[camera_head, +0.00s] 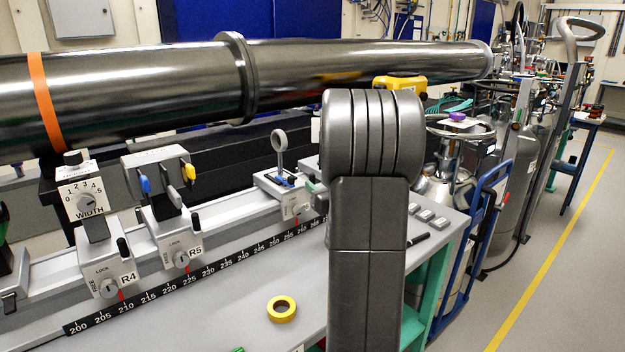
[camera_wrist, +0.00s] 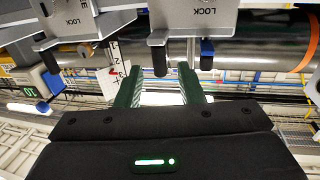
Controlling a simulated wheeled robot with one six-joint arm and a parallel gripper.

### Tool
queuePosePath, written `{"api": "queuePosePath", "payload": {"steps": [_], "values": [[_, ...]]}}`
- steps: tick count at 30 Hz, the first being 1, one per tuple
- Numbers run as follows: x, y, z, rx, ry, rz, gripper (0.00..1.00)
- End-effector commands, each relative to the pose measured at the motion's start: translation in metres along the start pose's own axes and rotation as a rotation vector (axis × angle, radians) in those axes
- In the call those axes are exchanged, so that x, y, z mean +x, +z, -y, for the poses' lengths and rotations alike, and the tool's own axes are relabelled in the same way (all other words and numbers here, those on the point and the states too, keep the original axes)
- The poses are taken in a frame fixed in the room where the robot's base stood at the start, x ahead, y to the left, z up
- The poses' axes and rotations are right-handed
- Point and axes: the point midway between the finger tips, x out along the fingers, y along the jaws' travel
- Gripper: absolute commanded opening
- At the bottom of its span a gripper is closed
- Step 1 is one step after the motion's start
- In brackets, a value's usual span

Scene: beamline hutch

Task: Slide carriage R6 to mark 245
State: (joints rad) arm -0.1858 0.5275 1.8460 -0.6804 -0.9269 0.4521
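In the head view, a carriage with an upright grey ring (camera_head: 279,150) sits on the rail at the right, its red pointer close to the 260–265 marks. My arm partly covers it and I cannot read its label. Carriage R5 (camera_head: 180,250) and carriage R4 (camera_head: 103,280) stand to its left. The black scale strip (camera_head: 160,293) runs along the rail's front. A grey carriage plate marked LOCK (camera_wrist: 200,20) is just beyond the fingertips.
A dark beam pipe (camera_head: 130,90) with an orange band runs above the rail. A yellow tape roll (camera_head: 281,309) lies on the bench in front. A blue trolley (camera_head: 478,230) and gas cylinders stand right of the bench. Floor with a yellow line (camera_head: 548,260) is clear at far right.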

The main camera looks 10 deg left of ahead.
Motion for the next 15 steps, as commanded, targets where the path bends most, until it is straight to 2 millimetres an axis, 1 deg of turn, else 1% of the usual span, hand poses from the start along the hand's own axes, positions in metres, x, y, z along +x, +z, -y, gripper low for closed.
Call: {"api": "queuePosePath", "payload": {"steps": [1,6,10,15], "values": [[0.01,0.0,0.001,0.001,-0.002,-0.001,0.34],[0.033,0.0,0.0,0.0,-0.001,-0.001,0.34],[0.042,0.0,0.0,0.001,0.0,0.0,0.34],[0.045,0.0,0.0,0.0,0.001,0.0,0.34]]}}
